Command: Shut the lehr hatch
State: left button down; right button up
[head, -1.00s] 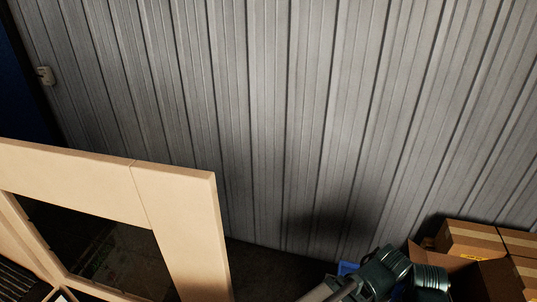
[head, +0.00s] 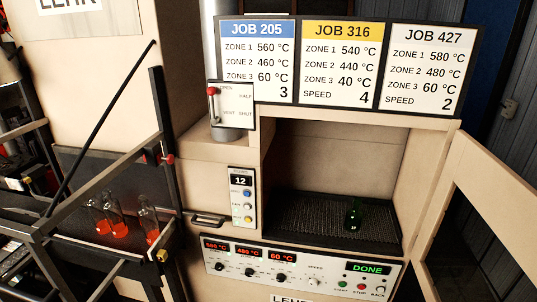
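The lehr's beige hatch door (head: 497,205), a frame around a dark window, stands swung open at the right of the lehr. The lehr opening (head: 345,150) is uncovered. Inside, a small green bottle (head: 354,215) stands on a dark mesh belt (head: 300,222). Below the opening, the control panel (head: 300,268) reads 580, 480 and 60 °C, with a green DONE display (head: 368,269). Neither of my grippers shows in the head view.
Several glowing red-bottomed glass bottles (head: 112,218) stand in a dark metal frame at the left. A lever plate (head: 230,108) marked OPEN, HALF and SHUT has its red knob near OPEN. Three job cards (head: 340,62) stand above the opening.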

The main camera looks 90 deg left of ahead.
aim_at(508, 204)
jog(key=u, duration=1.85)
jog(key=l+u, duration=0.1)
jog(key=u, duration=0.3)
jog(key=i+l+u, duration=0.1)
jog(key=u, duration=0.25)
jog(key=l+u, duration=0.2)
jog(key=u, duration=0.2)
jog(key=l+u, duration=0.2)
jog(key=u, duration=0.15)
